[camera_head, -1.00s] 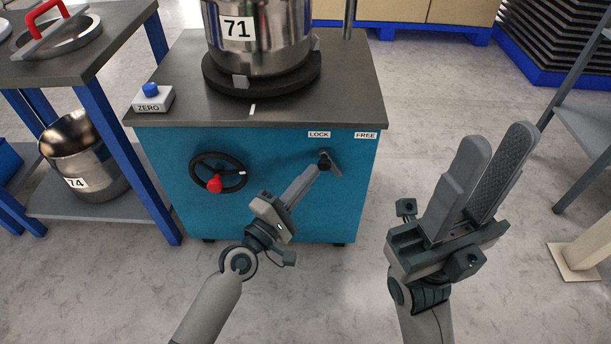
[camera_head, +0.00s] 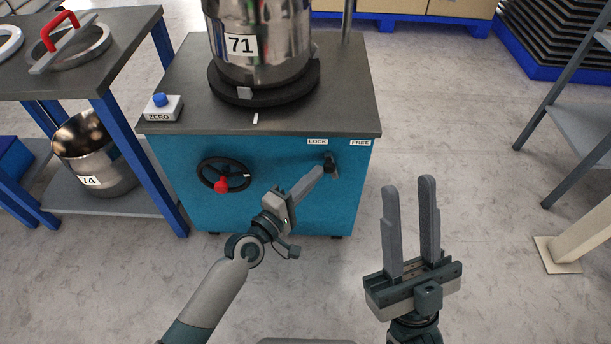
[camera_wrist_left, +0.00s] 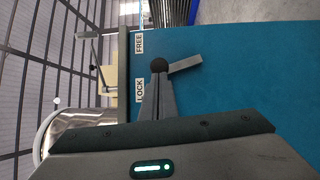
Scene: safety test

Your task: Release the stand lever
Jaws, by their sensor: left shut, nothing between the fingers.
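The stand's blue cabinet (camera_head: 270,205) carries a small lever with a dark round knob (camera_head: 329,160) on its front, below the LOCK label (camera_head: 317,142) and FREE label (camera_head: 360,143). In the left wrist view the knob (camera_wrist_left: 159,66) lies between the two labels, and a short grey bar (camera_wrist_left: 186,65) runs from it. My left gripper (camera_head: 323,171) is shut and empty. Its fingertips are right at the knob; whether they touch it I cannot tell. My right gripper (camera_head: 409,184) is open and empty, pointing up, to the right of the cabinet in the picture.
Pot 71 (camera_head: 262,50) stands on a black disc on the cabinet top. A handwheel with a red knob (camera_head: 222,185) is left of the lever. A ZERO button box (camera_head: 164,108) sits on the top's left corner. A side table (camera_head: 105,75) stands left, a shelf frame right.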

